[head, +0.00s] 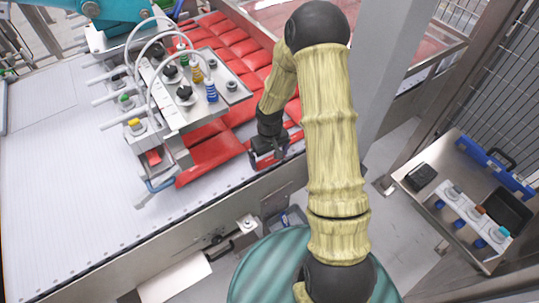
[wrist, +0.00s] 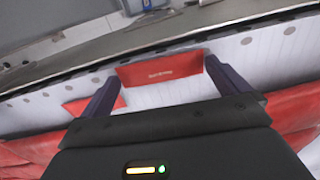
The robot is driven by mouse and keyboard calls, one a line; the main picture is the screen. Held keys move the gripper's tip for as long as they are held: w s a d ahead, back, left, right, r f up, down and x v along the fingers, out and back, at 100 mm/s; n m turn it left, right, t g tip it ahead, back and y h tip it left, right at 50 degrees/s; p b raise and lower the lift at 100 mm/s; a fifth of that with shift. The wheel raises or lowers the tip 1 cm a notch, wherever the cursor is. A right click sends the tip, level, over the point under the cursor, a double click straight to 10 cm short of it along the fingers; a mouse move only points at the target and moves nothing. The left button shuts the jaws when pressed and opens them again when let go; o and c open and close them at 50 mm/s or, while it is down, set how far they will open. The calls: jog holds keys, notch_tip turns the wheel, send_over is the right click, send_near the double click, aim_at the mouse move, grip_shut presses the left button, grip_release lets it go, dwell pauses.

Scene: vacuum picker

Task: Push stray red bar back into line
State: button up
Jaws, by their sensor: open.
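Glossy red bars (head: 235,38) lie in rows on the white belt (head: 60,190). In the wrist view one red bar (wrist: 160,68) lies apart near the belt's metal edge, framed between my fingertips with white belt around it. My gripper (head: 268,151) is open, low over the belt near its front edge, and hides what lies beneath it in the head view. It also shows in the wrist view (wrist: 162,72); I cannot tell whether its fingers touch the bar. Another red bar (head: 208,159) lies to its left, beside the vacuum picker.
The vacuum picker (head: 205,100), with hoses and coloured suction fittings, stands over the bars left of my gripper. A grey post (head: 385,75) rises to the right. A side table (head: 468,195) holds spare parts. The belt's left side is clear.

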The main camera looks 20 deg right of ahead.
jog(key=shift+f, duration=0.25)
jog(key=c, duration=0.8)
jog(key=shift+w, duration=0.1)
jog(key=shift+w+a, duration=0.4)
jog(key=shift+w, duration=0.45)
jog(key=shift+w+a, duration=0.15)
jog(key=shift+w, duration=0.6)
